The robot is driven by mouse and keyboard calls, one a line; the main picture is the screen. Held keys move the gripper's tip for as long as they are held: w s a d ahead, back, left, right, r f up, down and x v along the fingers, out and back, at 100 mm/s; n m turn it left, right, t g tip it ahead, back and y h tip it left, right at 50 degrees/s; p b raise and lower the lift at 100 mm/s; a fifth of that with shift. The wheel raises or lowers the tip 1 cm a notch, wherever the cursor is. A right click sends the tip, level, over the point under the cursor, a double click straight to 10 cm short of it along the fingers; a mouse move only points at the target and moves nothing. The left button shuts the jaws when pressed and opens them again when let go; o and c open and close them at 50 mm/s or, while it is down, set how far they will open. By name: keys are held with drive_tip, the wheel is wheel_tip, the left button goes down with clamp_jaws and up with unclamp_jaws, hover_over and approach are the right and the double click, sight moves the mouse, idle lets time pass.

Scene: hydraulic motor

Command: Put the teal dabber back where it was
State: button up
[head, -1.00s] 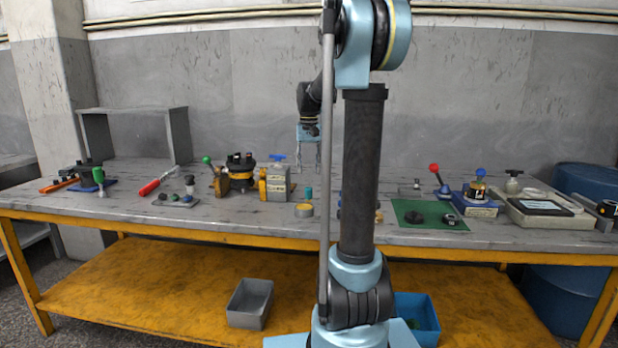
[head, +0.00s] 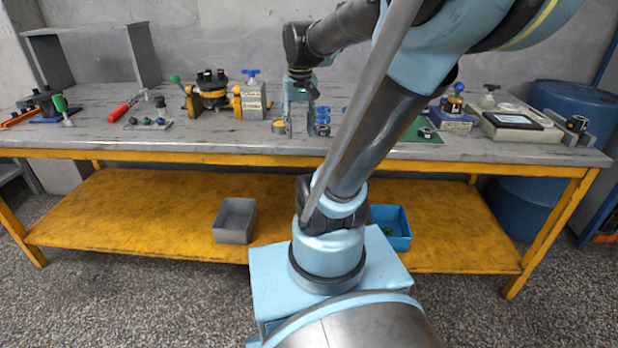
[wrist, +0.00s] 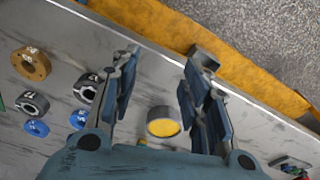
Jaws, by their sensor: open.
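A round tin with a yellow top (head: 279,127) stands near the bench's front edge, just left of my gripper (head: 300,132) in the head view. In the wrist view the tin (wrist: 163,123) shows between the two spread fingers, near the palm. My gripper (wrist: 165,75) is open, points down over the bench, and nothing shows held in it.
Several numbered rings (wrist: 32,64) and blue pieces lie beside the gripper. A grey valve block with a blue handle (head: 252,98) stands behind and left of the tin. The yellow lower shelf (head: 130,205) holds a grey bin (head: 234,220) and a blue bin (head: 399,228).

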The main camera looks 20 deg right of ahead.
drive_tip(key=s+f, duration=1.1)
drive_tip(key=shift+d+f+n+t, duration=0.15)
drive_tip(key=shift+n+t, duration=0.25)
